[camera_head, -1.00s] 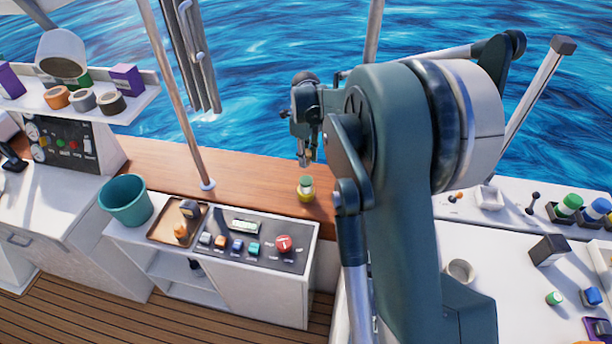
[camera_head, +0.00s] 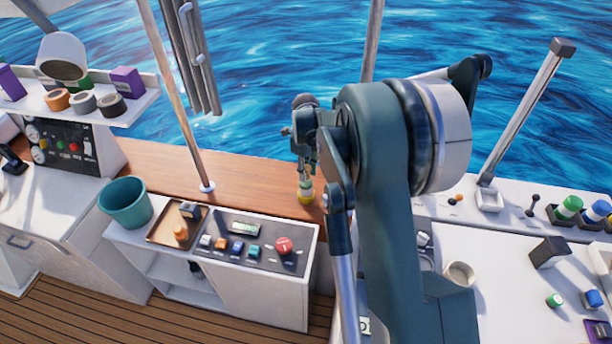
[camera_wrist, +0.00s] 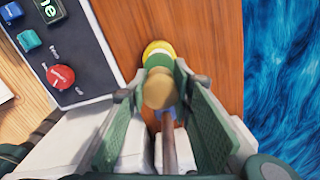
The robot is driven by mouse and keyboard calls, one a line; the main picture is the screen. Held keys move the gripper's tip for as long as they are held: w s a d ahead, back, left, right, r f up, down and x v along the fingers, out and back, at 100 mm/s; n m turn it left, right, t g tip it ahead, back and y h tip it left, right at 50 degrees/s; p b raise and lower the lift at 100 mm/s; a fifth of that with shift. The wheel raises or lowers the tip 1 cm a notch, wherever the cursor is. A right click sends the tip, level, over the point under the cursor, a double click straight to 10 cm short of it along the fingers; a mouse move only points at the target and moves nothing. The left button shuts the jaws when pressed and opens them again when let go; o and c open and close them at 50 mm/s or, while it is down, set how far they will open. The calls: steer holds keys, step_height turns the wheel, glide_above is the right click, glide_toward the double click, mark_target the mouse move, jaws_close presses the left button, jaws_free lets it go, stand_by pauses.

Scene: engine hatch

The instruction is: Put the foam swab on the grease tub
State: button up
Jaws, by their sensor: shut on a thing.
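The foam swab (camera_wrist: 158,92) has a round tan head and a brown stick, seen in the wrist view between my fingers. My gripper (camera_wrist: 163,88) is shut on it. The grease tub (camera_wrist: 157,52), yellow with a green top, stands on the wooden counter just beyond the swab head, which overlaps it in that view. In the head view the tub (camera_head: 306,195) is on the counter and my gripper (camera_head: 305,176) is right above it. The swab is too small to make out there. I cannot tell whether swab and tub touch.
A control panel with a red knob (camera_wrist: 62,77) lies to the left of the tub; the panel (camera_head: 262,254) also shows in the head view. A tray (camera_head: 160,234) and a teal bucket (camera_head: 126,203) stand further left. The wooden counter (camera_head: 250,180) around the tub is mostly bare.

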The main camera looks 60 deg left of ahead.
steer(key=shift+f, duration=0.9)
steer(key=shift+f, duration=0.2)
steer(key=o, duration=0.9)
steer(key=shift+r, duration=0.15)
step_height(320, 180, up, 12)
steer(key=shift+r, duration=0.1)
